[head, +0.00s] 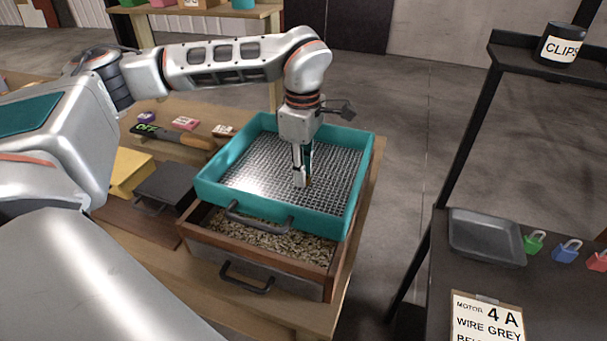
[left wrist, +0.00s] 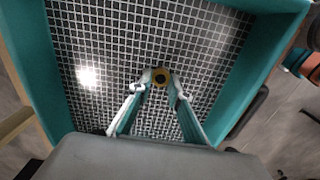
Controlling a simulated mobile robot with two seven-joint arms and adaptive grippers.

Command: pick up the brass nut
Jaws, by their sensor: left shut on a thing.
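The brass nut (left wrist: 161,77) is a small golden ring with a dark hole, seen between my left fingertips in the left wrist view. In the head view a bit of the nut (head: 309,183) shows at the fingertips. My left gripper (head: 302,183) points down into the teal sieve tray (head: 275,208) and is shut on the nut, at or just above the wire mesh; I cannot tell whether the nut touches it. The gripper also shows in the left wrist view (left wrist: 160,88). My right gripper is not in view.
The sieve sits over a wooden box (head: 300,247) of gravel, with dark handles in front. A dark block (head: 163,185), a yellow block (head: 131,170) and small labelled boxes lie left. A dark shelf at right holds a grey tray (head: 487,238), padlocks (head: 566,250) and a clipboard (head: 487,316).

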